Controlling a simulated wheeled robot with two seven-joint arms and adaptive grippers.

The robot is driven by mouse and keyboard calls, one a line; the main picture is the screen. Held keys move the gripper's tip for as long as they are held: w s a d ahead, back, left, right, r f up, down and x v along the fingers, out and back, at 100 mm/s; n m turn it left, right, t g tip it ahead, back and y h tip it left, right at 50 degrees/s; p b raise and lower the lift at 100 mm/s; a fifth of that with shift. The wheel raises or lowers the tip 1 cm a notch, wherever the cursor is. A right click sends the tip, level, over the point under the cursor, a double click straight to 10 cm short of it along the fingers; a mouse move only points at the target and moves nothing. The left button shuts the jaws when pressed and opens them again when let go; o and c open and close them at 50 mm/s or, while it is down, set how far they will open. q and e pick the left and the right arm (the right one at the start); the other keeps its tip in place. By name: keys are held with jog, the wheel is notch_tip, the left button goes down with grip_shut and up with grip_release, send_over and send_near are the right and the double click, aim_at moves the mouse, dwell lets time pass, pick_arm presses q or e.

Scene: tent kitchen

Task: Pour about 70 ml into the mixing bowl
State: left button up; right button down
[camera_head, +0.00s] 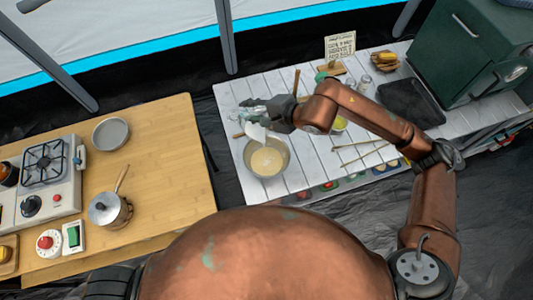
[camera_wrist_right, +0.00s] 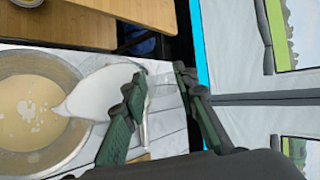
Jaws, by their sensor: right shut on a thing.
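The mixing bowl (camera_head: 286,160) stands near the left end of the white slatted table, with pale yellow contents dotted with white patches. My right gripper (camera_head: 262,112) is shut on a clear container (camera_head: 247,112), which is tilted toward the bowl. White liquid (camera_head: 256,132) lies at its lower end, over the bowl's far rim. In the right wrist view, the fingers (camera_wrist_right: 158,105) are on both sides of the clear container, and white liquid (camera_wrist_right: 100,92) reaches over the bowl's rim (camera_wrist_right: 70,75). I cannot read an amount. My left gripper is out of view.
The white table also holds a dark tray (camera_head: 411,101), a green cabinet (camera_head: 475,45), a recipe card (camera_head: 340,46), a glass jar (camera_head: 365,83) and thin sticks (camera_head: 360,150).

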jog(key=shift+s+d+r+t+y+b, duration=0.3)
jog(key=shift+s+r+t+y+b, duration=0.15)
jog(key=shift+s+r+t+y, duration=0.2)
dwell(1.5)
jog(key=shift+s+d+f+n+t+b, duration=0.1)
jog(key=shift+f+n+t+b, duration=0.05)
jog(key=shift+n+t+b, duration=0.15)
dwell(0.4)
jog(key=shift+r, duration=0.2)
jog(key=w+g+h+p, duration=0.1)
jog(key=w+a+m+g+h+p, duration=0.1)
jog(key=g+p, duration=0.1)
jog(key=shift+w+a, duration=0.15)
jog(key=shift+w+a+f+g+h+p, duration=0.2)
jog(key=shift+w+g+h+p, duration=0.15)
jog(key=shift+g+h, duration=0.1)
jog(key=shift+f+g, duration=0.3)
jog(key=shift+w, duration=0.1)
jog(key=shift+w+a+f, duration=0.1)
jog(key=shift+w, duration=0.05)
jog(key=shift+w+m+h, duration=0.1)
jog(key=shift+m+h, duration=0.2)
dwell(0.7)
